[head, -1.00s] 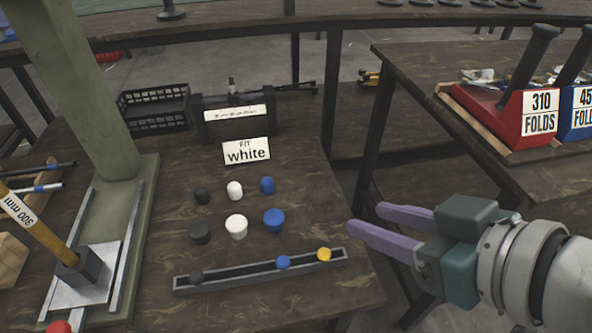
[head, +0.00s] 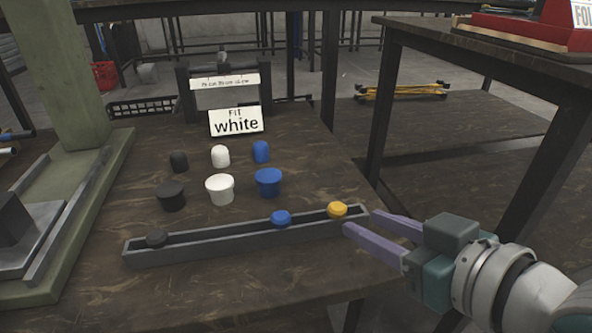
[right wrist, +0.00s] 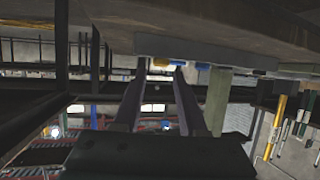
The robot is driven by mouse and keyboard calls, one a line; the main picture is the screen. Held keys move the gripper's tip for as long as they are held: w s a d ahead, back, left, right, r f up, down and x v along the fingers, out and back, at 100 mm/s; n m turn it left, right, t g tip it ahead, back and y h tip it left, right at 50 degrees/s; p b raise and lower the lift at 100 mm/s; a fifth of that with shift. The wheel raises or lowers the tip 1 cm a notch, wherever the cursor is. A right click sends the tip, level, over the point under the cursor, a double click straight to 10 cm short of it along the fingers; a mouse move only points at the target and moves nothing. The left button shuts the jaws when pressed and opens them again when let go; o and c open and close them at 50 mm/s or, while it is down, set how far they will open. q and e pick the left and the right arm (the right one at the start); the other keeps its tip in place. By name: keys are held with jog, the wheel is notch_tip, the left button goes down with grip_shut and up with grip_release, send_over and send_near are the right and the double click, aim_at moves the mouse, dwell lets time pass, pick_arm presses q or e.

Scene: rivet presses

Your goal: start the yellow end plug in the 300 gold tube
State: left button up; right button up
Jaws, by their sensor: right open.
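The yellow end plug (head: 337,210) sits in the right end of a narrow grey tray (head: 235,245) on the dark table. My right gripper (head: 360,221) is open and empty, its lilac fingers pointing left just beside the tray's right end, close to the plug but apart from it. The 300 gold tube is out of the head view. A yellow rod (right wrist: 277,125) shows in the right wrist view; I cannot tell whether it is that tube. My left gripper is not in view.
The green press (head: 75,90) stands at left. Another table (head: 480,50) is at right.

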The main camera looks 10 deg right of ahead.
aim_at(343, 211)
jog(key=b+x, duration=0.3)
jog(key=x, duration=0.1)
jog(key=shift+w+a, duration=0.2)
jog(key=shift+w, duration=0.15)
jog(key=shift+w+a, duration=0.1)
jog(key=shift+w, duration=0.25)
jog(key=shift+s, duration=0.1)
jog(key=shift+c, duration=0.2)
jog(key=c, duration=0.6)
grip_shut()
